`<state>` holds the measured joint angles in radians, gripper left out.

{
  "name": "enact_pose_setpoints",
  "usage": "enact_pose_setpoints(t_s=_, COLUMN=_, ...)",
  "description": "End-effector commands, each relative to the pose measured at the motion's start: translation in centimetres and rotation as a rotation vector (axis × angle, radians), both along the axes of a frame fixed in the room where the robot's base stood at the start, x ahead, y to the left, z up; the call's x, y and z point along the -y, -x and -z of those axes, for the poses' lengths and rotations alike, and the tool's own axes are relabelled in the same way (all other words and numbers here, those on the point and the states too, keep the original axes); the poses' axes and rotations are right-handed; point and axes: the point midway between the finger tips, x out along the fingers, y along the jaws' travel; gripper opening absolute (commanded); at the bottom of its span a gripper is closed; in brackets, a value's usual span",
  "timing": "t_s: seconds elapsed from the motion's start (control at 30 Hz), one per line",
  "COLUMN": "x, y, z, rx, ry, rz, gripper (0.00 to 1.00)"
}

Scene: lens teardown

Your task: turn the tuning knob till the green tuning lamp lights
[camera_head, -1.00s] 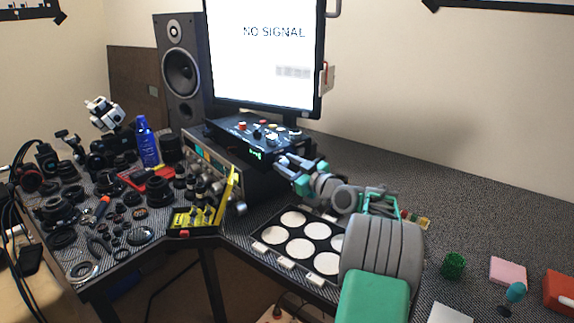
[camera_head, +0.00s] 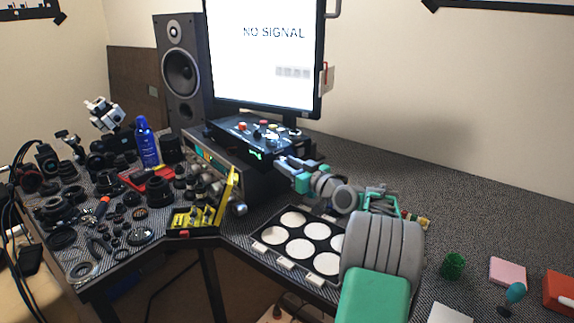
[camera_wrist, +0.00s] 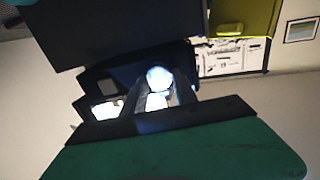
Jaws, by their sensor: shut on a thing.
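The black control box (camera_head: 240,133) sits on the receiver below the monitor, with red, white and orange controls on top. A small green glow (camera_head: 256,155) shows on its front face; I cannot tell whether it is the tuning lamp or a readout. My gripper (camera_head: 283,161) is at the right end of that front face. In the wrist view, the fingers of my gripper (camera_wrist: 158,92) are closed around a bright, pale round part (camera_wrist: 158,77), which looks like the tuning knob. The head view hides the knob behind the fingers.
The receiver (camera_head: 222,172) stands under the box, with a yellow holder (camera_head: 195,218) in front. A black tray with white round pads (camera_head: 254,246) lies below my arm. The monitor (camera_head: 262,55) rises close behind.

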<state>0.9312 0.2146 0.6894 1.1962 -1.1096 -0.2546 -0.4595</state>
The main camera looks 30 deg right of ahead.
Motion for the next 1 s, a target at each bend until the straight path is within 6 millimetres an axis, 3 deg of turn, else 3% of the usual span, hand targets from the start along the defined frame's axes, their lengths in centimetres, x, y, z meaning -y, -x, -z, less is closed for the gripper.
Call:
enact_pose_setpoints(t_s=0.17, x=0.0, y=0.0, z=0.0, rx=0.0, ry=0.001, rz=0.001, gripper=0.0)
enact_pose_setpoints(t_s=0.2, x=0.0, y=0.0, z=0.0, rx=0.0, ry=0.002, rz=0.001, gripper=0.35)
enact_pose_setpoints(t_s=0.47, x=0.0, y=0.0, z=0.0, rx=0.0, ry=0.003, rz=0.0, gripper=0.56)
enact_pose_setpoints(t_s=0.77, x=0.1, y=0.4, z=0.0, rx=0.0, ry=0.004, rz=0.002, gripper=0.56)
enact_pose_setpoints(t_s=1.0, x=0.7, y=4.9, z=0.0, rx=0.0, ry=0.003, rz=0.005, gripper=0.56)
